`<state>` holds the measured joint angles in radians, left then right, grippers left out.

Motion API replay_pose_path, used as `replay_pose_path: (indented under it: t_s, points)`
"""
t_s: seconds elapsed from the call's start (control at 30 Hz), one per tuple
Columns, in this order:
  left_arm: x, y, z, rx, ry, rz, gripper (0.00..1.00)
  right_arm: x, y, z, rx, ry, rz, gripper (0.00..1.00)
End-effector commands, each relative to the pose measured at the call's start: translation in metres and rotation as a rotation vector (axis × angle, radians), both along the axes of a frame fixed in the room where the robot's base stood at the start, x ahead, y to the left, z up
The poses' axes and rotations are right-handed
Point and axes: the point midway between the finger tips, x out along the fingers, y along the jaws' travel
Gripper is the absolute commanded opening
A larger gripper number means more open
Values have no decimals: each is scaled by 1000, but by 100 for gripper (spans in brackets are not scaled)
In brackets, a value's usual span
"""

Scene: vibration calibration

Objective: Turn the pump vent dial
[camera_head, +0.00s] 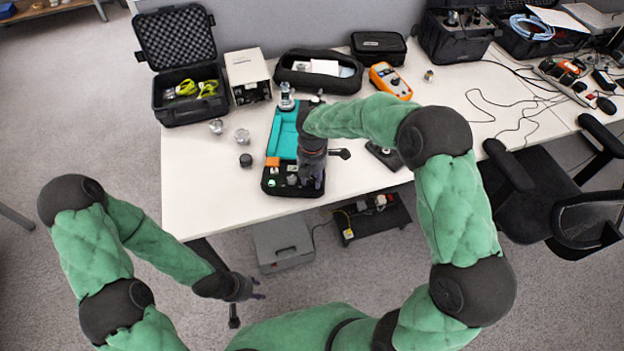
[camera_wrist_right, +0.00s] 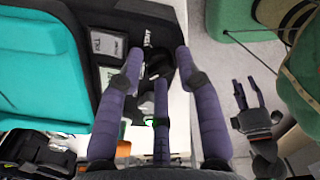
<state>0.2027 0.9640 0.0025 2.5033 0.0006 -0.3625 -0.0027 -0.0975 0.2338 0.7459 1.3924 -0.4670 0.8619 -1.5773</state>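My right gripper (camera_head: 312,182) points down over the front right end of a black tray (camera_head: 268,188) on the table. In the right wrist view its purple fingers (camera_wrist_right: 159,66) are spread, with a dark rounded part and small pale pieces seen between them. I cannot tell whether the fingers touch these, or whether one is the pump vent dial.
An open black case (camera_head: 183,85), a white box (camera_head: 247,75), a black pouch (camera_head: 330,72) and an orange meter (camera_head: 390,80) stand behind the tray. Small metal pieces (camera_head: 242,135) lie to its left. A grey case (camera_head: 283,243) and a dark tray (camera_head: 375,218) are below the table edge.

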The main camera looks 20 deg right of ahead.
Motion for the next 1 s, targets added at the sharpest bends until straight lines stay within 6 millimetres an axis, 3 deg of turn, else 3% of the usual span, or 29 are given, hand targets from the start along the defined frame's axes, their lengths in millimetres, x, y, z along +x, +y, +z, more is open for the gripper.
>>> replay_pose_path:
  t_s: [0.33, 0.47, 0.5, 1.0]
  points:
    - [0, 0, -1, 0, -1, 0, 40, 0, 0, -4, 0, -1, -1, 35]
    - [0, 0, -1, 0, 0, 0, 40, 0, 0, -4, 0, -1, -1, 2]
    - [0, 0, -1, 0, 0, 0, 40, 0, 0, -4, 0, -1, -1, 0]
    - [0, 0, 7, 0, 0, 0, 40, 0, 0, -3, 1, 0, -107, 0]
